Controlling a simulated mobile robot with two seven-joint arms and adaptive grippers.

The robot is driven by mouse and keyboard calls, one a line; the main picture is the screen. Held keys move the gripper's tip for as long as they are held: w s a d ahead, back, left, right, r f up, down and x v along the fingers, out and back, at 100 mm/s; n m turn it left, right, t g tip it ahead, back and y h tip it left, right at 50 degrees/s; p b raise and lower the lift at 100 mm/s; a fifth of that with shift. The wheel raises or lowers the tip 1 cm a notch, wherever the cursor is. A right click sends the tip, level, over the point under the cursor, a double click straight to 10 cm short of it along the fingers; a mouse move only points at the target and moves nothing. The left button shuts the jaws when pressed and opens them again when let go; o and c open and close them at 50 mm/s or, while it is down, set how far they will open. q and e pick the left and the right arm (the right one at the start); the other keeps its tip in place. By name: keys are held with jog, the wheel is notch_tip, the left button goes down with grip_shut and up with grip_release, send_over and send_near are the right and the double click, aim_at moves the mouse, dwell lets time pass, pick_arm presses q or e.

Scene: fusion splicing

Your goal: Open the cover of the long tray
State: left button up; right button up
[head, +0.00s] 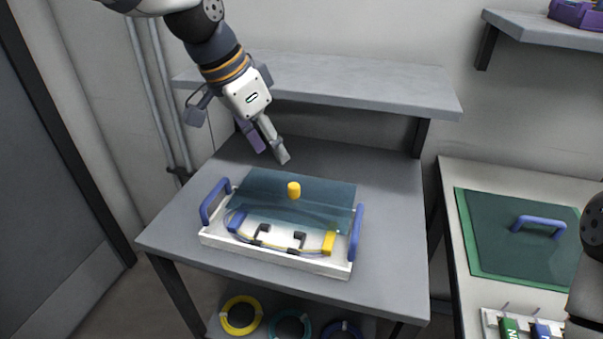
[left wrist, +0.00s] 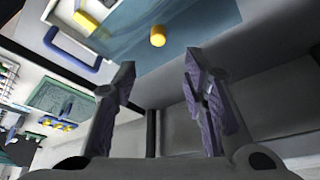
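The long tray (head: 218,240) is white with a blue handle at each end and stands on the grey table. Its see-through teal cover (head: 325,193) spans the rear part, with a yellow knob (head: 294,190) on it. I cannot tell how far the cover is tilted. The knob (left wrist: 157,36) and cover (left wrist: 195,22) also show in the left wrist view. My left gripper (head: 272,156) is above and behind the tray, apart from the knob. Its fingers (left wrist: 160,62) are spread and empty. My right gripper is out of view.
A grey shelf (head: 350,82) is on the wall behind my left gripper. In the tray's front are a yellow block (head: 329,241), dark clips and a cable. A second table at right holds a green panel (head: 500,245) with a blue handle. Coils lie below.

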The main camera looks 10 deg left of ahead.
aim_at(294, 185)
pick_arm(q)
jog(key=x, duration=0.7)
jog(key=b+x, duration=0.1)
jog(key=x, duration=0.2)
jog(key=shift+s+d+f, duration=0.15)
jog(key=shift+f, duration=0.3)
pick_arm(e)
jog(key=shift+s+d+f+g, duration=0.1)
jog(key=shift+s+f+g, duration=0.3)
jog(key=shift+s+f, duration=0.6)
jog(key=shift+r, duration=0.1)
pick_arm(q)
grip_shut()
